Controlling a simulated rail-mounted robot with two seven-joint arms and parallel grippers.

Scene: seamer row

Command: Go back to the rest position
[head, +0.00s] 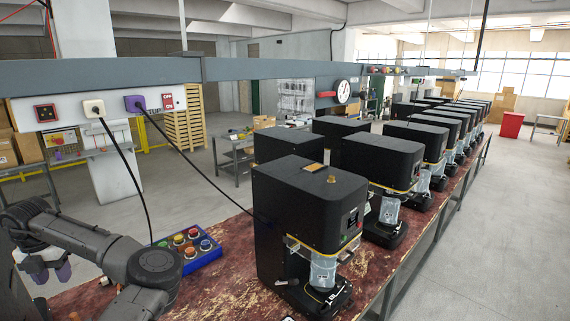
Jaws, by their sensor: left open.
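My left gripper (50,276) is at the lower left of the head view, beyond the table's left end, pointing down with its purple fingertips apart. Nothing shows between the fingers. My left arm bends across the lower left corner, over the near left part of the red worn table (225,262). My right gripper is not in view.
A blue button box (205,254) stands on the table beside my arm. A black seamer (305,205) holding a clear can stands right of it, with several more behind. Open floor lies right.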

